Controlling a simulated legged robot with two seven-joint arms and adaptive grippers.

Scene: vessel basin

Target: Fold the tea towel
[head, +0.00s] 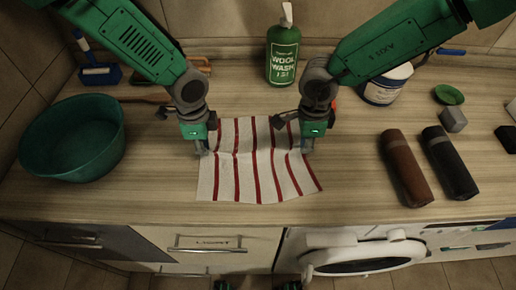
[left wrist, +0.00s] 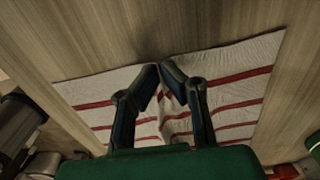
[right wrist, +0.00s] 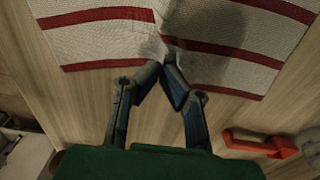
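The tea towel (head: 243,180), white with red stripes, lies spread on the wooden counter with small creases. My left gripper (head: 201,148) is at its left edge, and my right gripper (head: 307,146) is at its right edge. In the left wrist view the fingertips (left wrist: 165,70) are together at the towel's edge (left wrist: 235,62), with a pucker running from them. In the right wrist view the fingertips (right wrist: 163,65) are also together at the edge, with a raised crease in the cloth (right wrist: 100,42). The pinched cloth itself is mostly hidden by the fingers.
A teal basin (head: 72,140) stands at left. A green wool wash bottle (head: 283,53) stands behind the towel, a white tub (head: 386,88) behind right. Brown (head: 403,168) and black (head: 449,163) bottles lie to the right. An orange-red object (right wrist: 262,143) is near my right gripper. The counter's front edge is close.

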